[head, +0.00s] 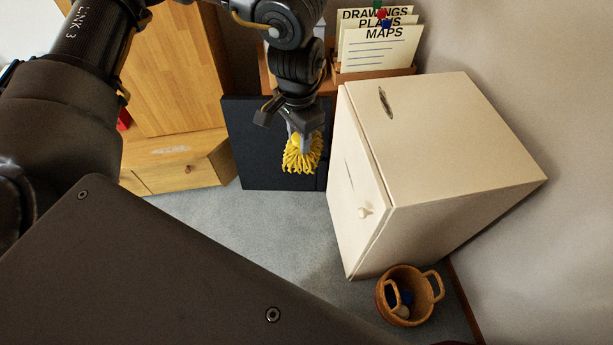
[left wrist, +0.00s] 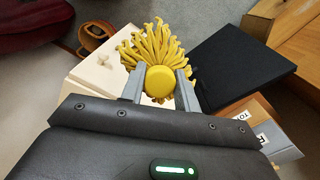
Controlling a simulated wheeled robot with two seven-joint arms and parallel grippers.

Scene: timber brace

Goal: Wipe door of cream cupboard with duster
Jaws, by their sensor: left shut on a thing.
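The cream cupboard (head: 465,150) stands against the wall at the right in the head view. Its door (head: 355,200) faces left and has a small round knob; the door looks closed or nearly so. My left gripper (head: 298,135) is shut on the yellow duster (head: 302,157), whose strands hang down to the left of the door, apart from it in the picture. In the left wrist view the duster (left wrist: 160,60) sits between the two fingers (left wrist: 160,88), with part of the cream cupboard (left wrist: 98,75) behind it. My right gripper is not in view.
A wicker basket (head: 408,293) with things inside stands on the floor by the cupboard. A dark panel (head: 265,145) is behind the duster. A wooden cabinet (head: 175,80) is at the left, and a file box (head: 375,73) with labelled cards is behind. Grey carpet is clear in front.

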